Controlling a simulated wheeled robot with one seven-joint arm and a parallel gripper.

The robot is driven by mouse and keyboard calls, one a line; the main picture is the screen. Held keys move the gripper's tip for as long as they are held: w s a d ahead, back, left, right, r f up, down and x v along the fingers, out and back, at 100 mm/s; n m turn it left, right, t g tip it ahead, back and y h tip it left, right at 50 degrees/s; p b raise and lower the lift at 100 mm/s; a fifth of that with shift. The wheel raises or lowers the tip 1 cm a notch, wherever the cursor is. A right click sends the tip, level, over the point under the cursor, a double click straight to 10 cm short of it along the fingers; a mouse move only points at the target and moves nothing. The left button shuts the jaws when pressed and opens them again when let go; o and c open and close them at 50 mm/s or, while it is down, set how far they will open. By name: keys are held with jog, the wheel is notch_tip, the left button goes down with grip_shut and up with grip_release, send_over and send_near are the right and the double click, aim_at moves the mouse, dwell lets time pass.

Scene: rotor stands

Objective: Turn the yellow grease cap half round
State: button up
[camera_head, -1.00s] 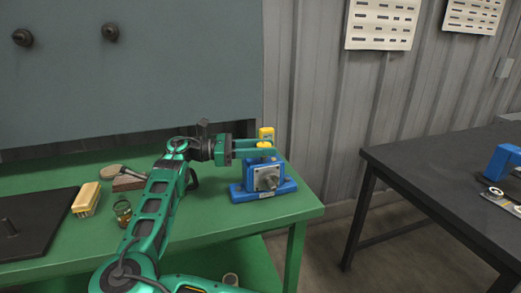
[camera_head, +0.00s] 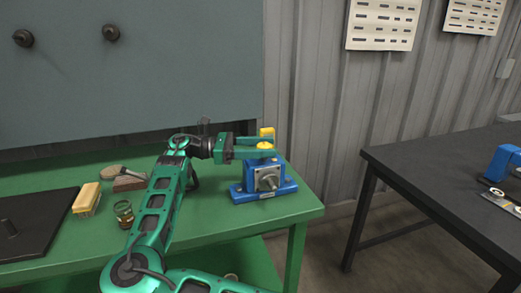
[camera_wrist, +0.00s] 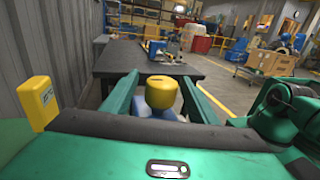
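The yellow grease cap (camera_wrist: 160,92) stands between the two green fingers of my gripper (camera_wrist: 160,80) in the wrist view, with a dark mark on its top. A gap shows on each side of it, so the fingers are open around it and not visibly touching. In the head view the cap (camera_head: 264,145) sits on top of the blue rotor stand (camera_head: 250,192), which has a grey square face and a shaft. My gripper (camera_head: 262,152) reaches in level from the left at the cap's height.
A yellow block (camera_head: 267,132) rises just behind the cap; it also shows at left in the wrist view (camera_wrist: 38,100). A black table (camera_head: 430,165) stands to the right.

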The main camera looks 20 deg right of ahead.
jog(key=shift+a, duration=0.1)
jog(key=v, duration=1)
jog(key=shift+w+a, duration=0.15)
jog(key=shift+a, duration=0.2)
jog(key=shift+f, duration=0.1)
